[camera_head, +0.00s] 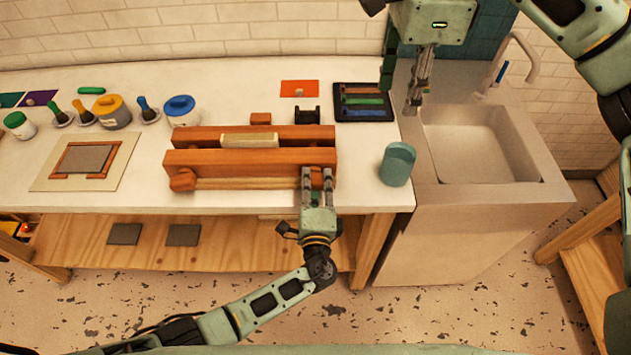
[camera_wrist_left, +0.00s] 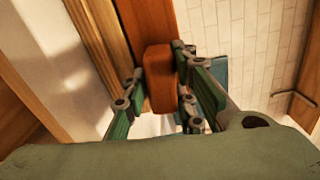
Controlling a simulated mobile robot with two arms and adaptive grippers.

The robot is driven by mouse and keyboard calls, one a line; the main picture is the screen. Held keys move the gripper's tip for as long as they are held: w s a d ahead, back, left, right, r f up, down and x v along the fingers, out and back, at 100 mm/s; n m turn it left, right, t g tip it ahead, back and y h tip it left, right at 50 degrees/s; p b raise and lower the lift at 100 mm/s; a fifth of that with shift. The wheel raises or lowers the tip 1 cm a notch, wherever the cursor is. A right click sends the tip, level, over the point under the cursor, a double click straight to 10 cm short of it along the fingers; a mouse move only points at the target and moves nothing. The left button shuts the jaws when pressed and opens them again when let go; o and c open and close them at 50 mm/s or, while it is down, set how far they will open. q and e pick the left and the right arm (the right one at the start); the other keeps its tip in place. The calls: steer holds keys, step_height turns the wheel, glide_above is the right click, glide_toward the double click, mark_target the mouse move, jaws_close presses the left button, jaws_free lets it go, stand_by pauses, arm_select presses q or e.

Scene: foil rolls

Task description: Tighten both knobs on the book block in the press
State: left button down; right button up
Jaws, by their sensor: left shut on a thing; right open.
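The wooden press (camera_head: 235,162) stands at the front of the counter, with two reddish-brown beams. The pale book block (camera_head: 249,140) sits between the beams, its top showing. The left knob (camera_head: 183,180) is on the front beam's left end, with no gripper near it. My left gripper (camera_head: 316,176) is at the front beam's right end, shut on the right knob (camera_wrist_left: 160,80), which shows between its fingers in the left wrist view. In the head view the gripper mostly hides this knob. My right gripper (camera_head: 403,88) is open and empty, raised near the sink, apart from the press.
A teal cup (camera_head: 397,164) stands just right of the press. A black tray with foil rolls (camera_head: 362,101) lies behind it. Jars (camera_head: 181,110) and a framed board (camera_head: 86,160) are to the left. The sink (camera_head: 482,143) is at the right.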

arm_select(q)
steer(key=c, duration=1.6)
jaws_free()
steer(key=shift+d+r, duration=0.1)
steer(key=shift+r, duration=0.25)
steer(key=shift+o, duration=0.4)
steer(key=shift+f, duration=0.1)
steer(key=shift+s+f, duration=0.1)
steer(key=s, duration=1.2)
